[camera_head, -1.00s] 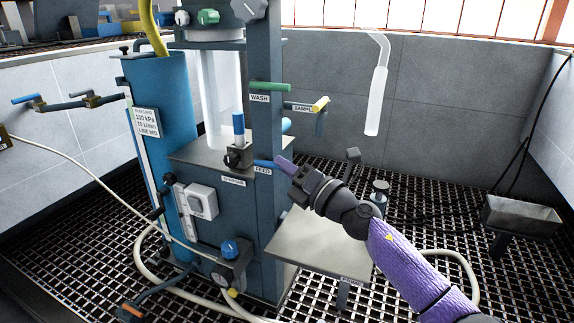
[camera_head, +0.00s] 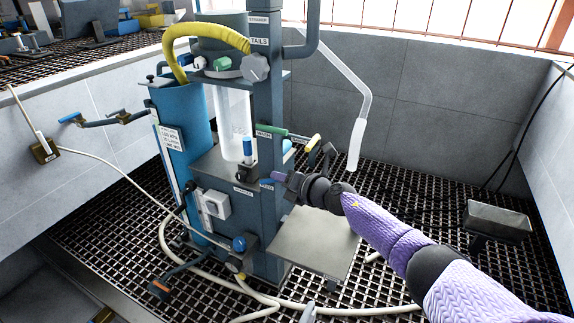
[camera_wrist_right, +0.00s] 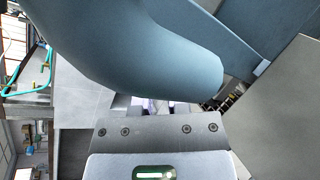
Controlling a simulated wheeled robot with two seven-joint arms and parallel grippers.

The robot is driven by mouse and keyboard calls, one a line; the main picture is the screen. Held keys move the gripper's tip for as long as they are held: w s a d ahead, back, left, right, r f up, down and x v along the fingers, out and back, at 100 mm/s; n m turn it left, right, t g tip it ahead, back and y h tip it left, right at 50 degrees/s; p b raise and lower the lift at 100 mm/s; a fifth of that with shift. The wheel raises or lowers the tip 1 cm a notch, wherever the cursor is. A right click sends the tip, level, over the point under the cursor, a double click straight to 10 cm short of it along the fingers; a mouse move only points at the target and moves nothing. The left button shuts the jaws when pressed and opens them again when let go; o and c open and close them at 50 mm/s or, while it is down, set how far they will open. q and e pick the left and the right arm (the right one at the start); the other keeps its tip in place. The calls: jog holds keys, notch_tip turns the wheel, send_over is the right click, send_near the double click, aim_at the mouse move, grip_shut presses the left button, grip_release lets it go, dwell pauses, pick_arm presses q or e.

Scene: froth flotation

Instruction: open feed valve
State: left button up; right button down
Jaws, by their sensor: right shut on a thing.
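The feed valve's blue handle (camera_head: 266,181) is on the front of the blue-grey flotation column stand (camera_head: 270,220), below the green wash handle (camera_head: 271,131). My right gripper (camera_head: 279,177) is at this handle, its jaws shut on it. The jaws hide most of the handle, so its exact angle is hard to tell. In the right wrist view, a large rounded blue-grey part (camera_wrist_right: 150,50) fills the space above the gripper's screwed plate (camera_wrist_right: 160,130), and the grip itself is hidden. My left gripper is not in view.
A flat grey shelf (camera_head: 315,243) lies below my right forearm. A clear tube (camera_head: 357,145) hangs behind. Hoses (camera_head: 180,247) run over the floor grating. A grey trough (camera_head: 497,222) stands at right.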

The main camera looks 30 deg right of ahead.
jog(key=shift+r, duration=0.1)
jog(key=c, duration=0.6)
grip_release()
